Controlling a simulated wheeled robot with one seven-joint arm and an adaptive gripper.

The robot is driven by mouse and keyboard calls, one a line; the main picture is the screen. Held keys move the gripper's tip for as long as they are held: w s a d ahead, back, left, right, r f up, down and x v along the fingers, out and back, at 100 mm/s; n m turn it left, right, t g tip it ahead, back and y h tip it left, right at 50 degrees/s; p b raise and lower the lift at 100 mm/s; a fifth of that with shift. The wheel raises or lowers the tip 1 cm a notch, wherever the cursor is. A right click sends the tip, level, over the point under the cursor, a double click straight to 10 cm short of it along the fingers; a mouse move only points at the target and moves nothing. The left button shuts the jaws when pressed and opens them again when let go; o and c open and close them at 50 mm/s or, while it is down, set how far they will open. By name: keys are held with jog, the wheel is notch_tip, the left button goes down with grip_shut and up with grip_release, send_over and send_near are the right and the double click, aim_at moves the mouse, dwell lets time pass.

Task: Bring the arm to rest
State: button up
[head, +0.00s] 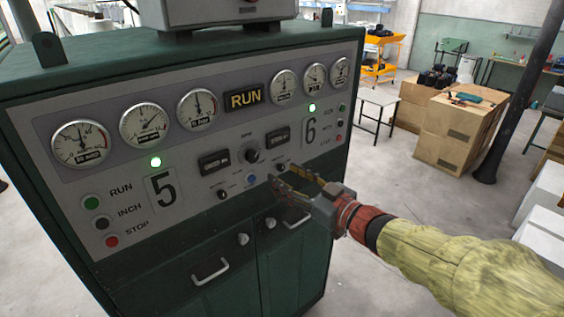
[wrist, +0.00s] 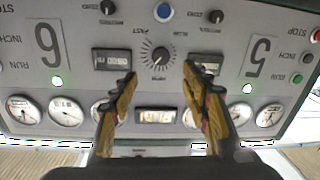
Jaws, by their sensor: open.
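My gripper (head: 296,180) is in front of the lower right part of the control panel (head: 215,132) in the head view. My arm reaches in from the right. In the wrist view the gripper's two fingers (wrist: 160,76) are spread apart with nothing between them. They point at the panel, which appears upside down there. The round speed knob (wrist: 160,57) shows beyond the gap between the fingertips. The same knob (head: 252,156) is up and left of the gripper in the head view. I cannot tell the exact distance between fingertips and panel.
The green cabinet (head: 215,278) with doors and handles stands below the panel. The RUN sign (head: 246,97) and green lamps above 5 (head: 155,162) and 6 (head: 312,107) are lit. Cardboard boxes (head: 440,130) and white blocks (head: 545,205) stand right. Bare floor (head: 400,185) lies between.

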jog(key=w+d+f+m+h, duration=0.2)
jog(key=d+f+m+h, duration=0.2)
jog(key=d+f+h, duration=0.6)
jog(key=s+d+f+m+g+h+b, duration=0.25)
jog(key=s+d+f+g, duration=0.2)
jog(key=s+d, duration=0.4)
jog(key=s+a+f+g+b, duration=0.1)
jog(key=s+a+f+b, duration=0.1)
jog(key=s, duration=0.5)
jog(key=s+a+f+m+g+y+b, duration=0.1)
jog(key=s+a+f+b, duration=0.1)
jog(key=s+b, duration=0.3)
jog(key=s+a+f+m+g+b, duration=0.1)
jog(key=s+a+f+b, duration=0.1)
jog(key=s, duration=0.8)
notch_tip(320, 180, down, 2)
jog(key=shift+a+f+g+y+b, duration=0.1)
jog(key=shift+a+g+y+b, duration=0.25)
jog(key=shift+b, duration=0.45)
jog(key=shift+m, duration=0.25)
